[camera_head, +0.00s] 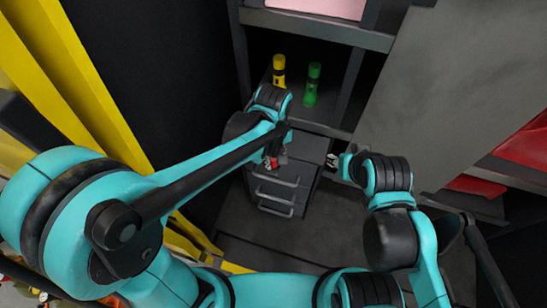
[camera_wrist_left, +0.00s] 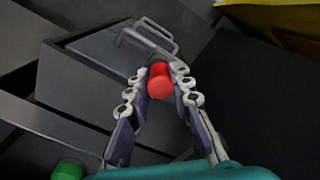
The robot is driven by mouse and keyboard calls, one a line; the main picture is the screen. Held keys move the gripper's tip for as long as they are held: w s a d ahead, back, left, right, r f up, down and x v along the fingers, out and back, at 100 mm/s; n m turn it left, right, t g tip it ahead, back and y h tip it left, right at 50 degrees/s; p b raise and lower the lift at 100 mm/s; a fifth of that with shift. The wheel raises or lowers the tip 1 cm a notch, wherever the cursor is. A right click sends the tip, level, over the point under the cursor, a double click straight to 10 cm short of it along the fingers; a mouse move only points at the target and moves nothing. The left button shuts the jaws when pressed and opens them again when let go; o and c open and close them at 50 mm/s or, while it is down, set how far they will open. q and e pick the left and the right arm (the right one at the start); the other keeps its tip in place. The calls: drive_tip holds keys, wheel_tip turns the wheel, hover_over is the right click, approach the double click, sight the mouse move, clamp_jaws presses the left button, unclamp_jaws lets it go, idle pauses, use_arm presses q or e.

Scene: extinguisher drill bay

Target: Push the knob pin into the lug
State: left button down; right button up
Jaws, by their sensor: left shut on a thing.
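The knob pin (camera_wrist_left: 160,84) shows in the left wrist view as a short red cylinder with a round end. My left gripper (camera_wrist_left: 159,76) is shut on it, with a pale, jointed finger on either side. In the head view my left gripper (camera_head: 273,158) is small and partly covered by my arm, with the red of the knob pin (camera_head: 271,163) at its tip, in front of the drawer unit. I cannot make out the lug in either view. My right gripper (camera_head: 334,161) is to the right of the drawers, apart from the knob pin; its opening is unclear.
A yellow cylinder (camera_head: 279,70) and a green cylinder (camera_head: 312,84) stand on the shelf behind the grippers. The grey drawer unit (camera_head: 302,173) has several bar handles. Yellow posts (camera_head: 75,70) stand at left. Red items (camera_head: 480,187) lie on a rack at right.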

use_arm(q)
drive_tip(key=shift+f, duration=0.15)
drive_tip(key=c, duration=1.3)
unclamp_jaws()
